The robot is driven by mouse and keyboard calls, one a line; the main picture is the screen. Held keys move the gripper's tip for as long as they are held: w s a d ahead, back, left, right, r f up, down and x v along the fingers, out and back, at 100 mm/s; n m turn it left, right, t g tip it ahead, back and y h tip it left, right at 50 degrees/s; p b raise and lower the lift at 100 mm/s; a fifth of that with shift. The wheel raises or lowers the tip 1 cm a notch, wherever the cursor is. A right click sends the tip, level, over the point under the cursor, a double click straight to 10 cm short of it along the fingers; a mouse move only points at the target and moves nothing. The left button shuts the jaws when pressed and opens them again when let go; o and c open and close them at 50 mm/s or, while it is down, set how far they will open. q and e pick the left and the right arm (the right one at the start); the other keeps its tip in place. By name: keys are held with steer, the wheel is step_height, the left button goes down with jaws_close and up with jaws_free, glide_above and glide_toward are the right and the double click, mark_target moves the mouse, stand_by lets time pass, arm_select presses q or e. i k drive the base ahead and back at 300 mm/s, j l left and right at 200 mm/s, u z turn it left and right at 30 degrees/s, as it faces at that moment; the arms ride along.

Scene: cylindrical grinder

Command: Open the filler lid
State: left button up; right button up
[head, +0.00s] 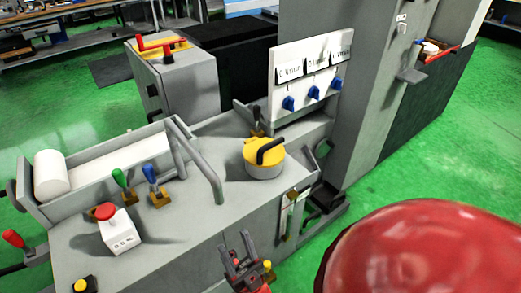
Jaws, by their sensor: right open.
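The filler lid (263,161) is a round yellow cap with a black curved handle on top. It sits on the grey machine top, right of the middle, and looks closed. My right gripper (237,247) is in front of the machine's front edge, below and slightly left of the lid in the picture. Its two dark fingers point up and stand apart with nothing between them. It is clear of the lid. My left gripper is not in view.
A grey bent rail (205,165) rises left of the lid. A white panel with blue knobs (306,80) stands behind it. Green and blue levers (152,180), a red button box (116,228) and a white roll (50,175) are on the left. A large red rounded shape (425,250) fills the lower right.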

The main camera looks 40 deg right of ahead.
mark_target(260, 152)
steer(key=i+l+u, duration=0.15)
steer(key=l+u, duration=0.15)
steer(key=l, duration=1.3)
steer(key=l+u, duration=0.3)
steer(key=l, duration=1.3)
